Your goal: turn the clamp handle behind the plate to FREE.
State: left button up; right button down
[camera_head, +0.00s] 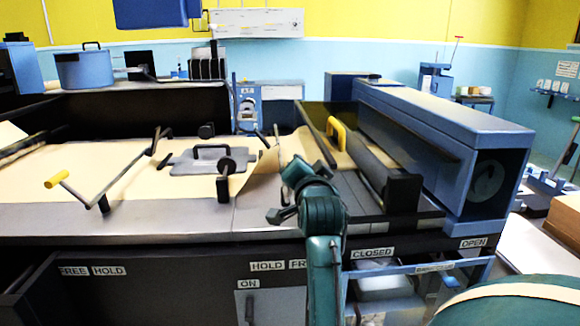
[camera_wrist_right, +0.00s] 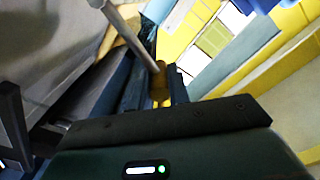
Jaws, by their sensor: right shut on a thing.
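My right arm reaches up over the machine's front edge, and my right gripper (camera_head: 296,172) is by the lifted paper edge. In the head view its fingertips are hidden behind the wrist. I cannot tell the grip's angle. A HOLD label (camera_head: 268,266) is on the front panel; the FREE label (camera_head: 297,264) beside it is partly covered by my arm. A grey plate (camera_head: 205,163) with a black handle lies on the paper. My left gripper is not in view.
A crank with a yellow grip (camera_head: 57,179) stands at the left. A yellow handle (camera_head: 337,133) and dark roller (camera_head: 365,157) are right of my arm. A blue housing (camera_head: 445,130) rises at the right. Brown paper (camera_head: 80,170) covers the table.

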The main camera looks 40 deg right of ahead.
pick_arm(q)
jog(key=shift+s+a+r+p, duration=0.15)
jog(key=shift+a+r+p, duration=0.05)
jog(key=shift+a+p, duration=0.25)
pick_arm(e)
jog(key=shift+s+d+f+m, duration=0.3)
jog(key=shift+s+d+m, duration=0.05)
jog(key=shift+d+m, duration=0.15)
jog(key=shift+s+d+f+m, duration=0.3)
jog(key=shift+d+m, duration=0.1)
jog(key=shift+d, duration=0.1)
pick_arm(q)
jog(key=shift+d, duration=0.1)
pick_arm(e)
jog(key=shift+f, duration=0.1)
jog(key=c, duration=1.5)
grip_release()
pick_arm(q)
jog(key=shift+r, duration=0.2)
pick_arm(e)
jog(key=shift+o, duration=0.9)
